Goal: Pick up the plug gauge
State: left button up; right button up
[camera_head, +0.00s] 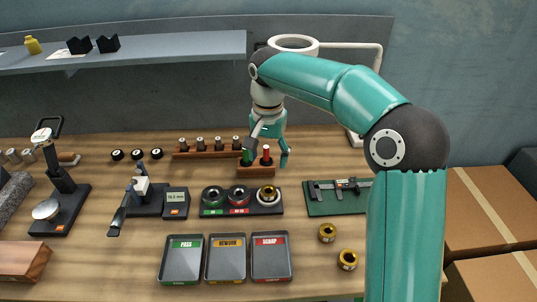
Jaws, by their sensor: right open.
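A small wooden block (257,171) stands toward the back of the bench, right of centre. Upright in it are a piece with a red top (266,154) and one with a green body (246,158), which look like the plug gauge pieces. My right gripper (267,150) points down over this block with its fingers apart, one at the green piece and one to the right of the red piece. Whether a finger touches either piece cannot be told. The green piece's top is partly hidden by the gripper. My left gripper is not in view.
A rack of small cylinders (207,153) stands left of the block. In front is a tray of ring gauges (240,209); a caliper on a green mat (322,206) lies to the right. Pass, rework and scrap trays (225,279) sit at the front, with two brass rings (327,233) beside them.

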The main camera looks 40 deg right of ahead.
aim_at(244, 162)
jog(key=k, duration=1)
